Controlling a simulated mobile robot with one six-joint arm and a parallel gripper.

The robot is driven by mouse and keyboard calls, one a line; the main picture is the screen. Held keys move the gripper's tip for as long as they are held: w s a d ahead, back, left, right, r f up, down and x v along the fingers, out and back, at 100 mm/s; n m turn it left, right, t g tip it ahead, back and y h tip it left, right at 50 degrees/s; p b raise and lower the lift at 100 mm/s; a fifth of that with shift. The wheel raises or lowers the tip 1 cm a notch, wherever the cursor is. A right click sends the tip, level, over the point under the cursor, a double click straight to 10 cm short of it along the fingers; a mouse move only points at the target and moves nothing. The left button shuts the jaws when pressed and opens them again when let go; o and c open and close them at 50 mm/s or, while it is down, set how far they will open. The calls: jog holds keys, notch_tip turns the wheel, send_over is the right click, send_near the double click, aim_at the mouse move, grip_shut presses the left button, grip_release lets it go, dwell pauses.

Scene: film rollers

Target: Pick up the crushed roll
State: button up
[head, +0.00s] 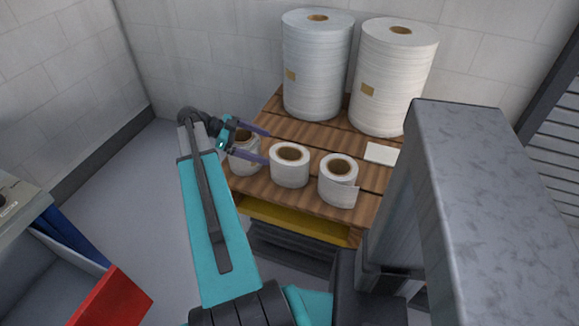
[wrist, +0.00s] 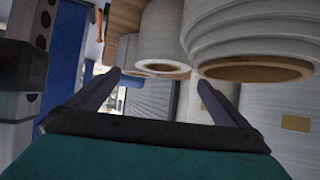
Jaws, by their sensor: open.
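Three small white film rolls stand upright along the pallet's front: a left roll (head: 243,160), a middle roll (head: 290,167) and a right roll (head: 338,184) with a loose flap. I cannot tell for sure which is crushed. My gripper (head: 268,148) is open and empty, its fingers pointing right above the left roll and partly hiding it. In the wrist view the picture looks upside down. My gripper (wrist: 158,80) shows there with fingers apart. A roll with stepped layers (wrist: 240,35) is near the right finger. Another roll (wrist: 160,42) lies farther ahead between the fingers.
The rolls stand on a wooden pallet top (head: 310,208). Two tall rolls, a left one (head: 316,70) and a right one (head: 388,85), stand at the back. A white card (head: 382,154) lies at right. A red panel (head: 112,297) is at lower left.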

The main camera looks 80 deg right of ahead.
aim_at(282, 152)
jog(key=shift+x, duration=1.5)
jog(key=shift+p+x, duration=0.6)
jog(key=shift+x, duration=2)
jog(key=shift+d, duration=0.15)
jog(key=shift+c, duration=0.3)
